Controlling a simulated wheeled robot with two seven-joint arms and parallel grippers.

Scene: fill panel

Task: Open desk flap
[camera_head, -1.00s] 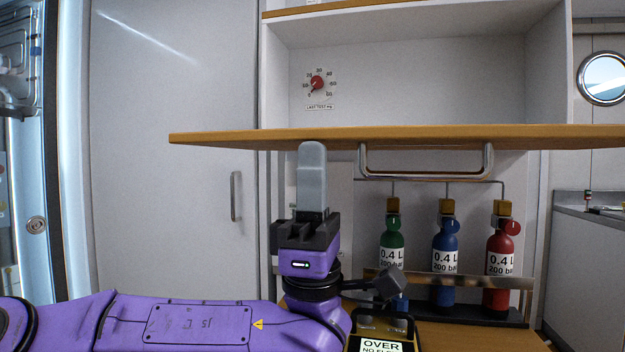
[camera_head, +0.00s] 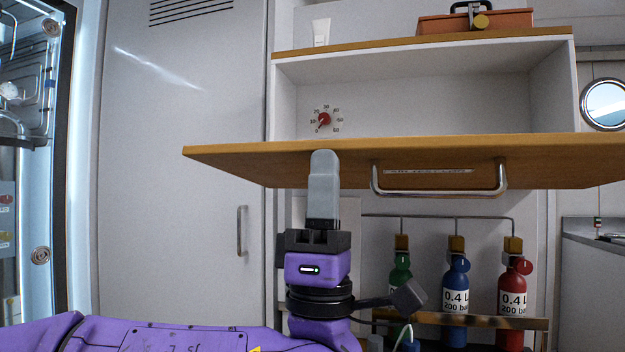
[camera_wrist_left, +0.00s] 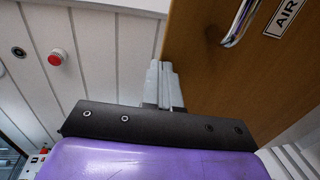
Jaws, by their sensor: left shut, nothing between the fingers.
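The desk flap (camera_head: 480,152) is a wooden board that sticks out from the wall cabinet, with its underside showing. A metal bar handle (camera_head: 440,191) is on its underside. My left gripper (camera_head: 323,156) is shut and empty, pointing up, with its fingertips at the flap's underside left of the handle. In the left wrist view the grey fingers (camera_wrist_left: 162,78) are together beside the brown flap (camera_wrist_left: 205,75), seemingly against it. The handle (camera_wrist_left: 240,22) is at the top right there, next to an AIR label. My right gripper is not in view.
A green bottle (camera_head: 400,278), a blue bottle (camera_head: 455,285) and a red bottle (camera_head: 513,287) stand below the flap. A shelf with a red dial (camera_head: 324,119) is above it. An orange case (camera_head: 475,22) sits on top. A tall door (camera_head: 180,170) is at the left.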

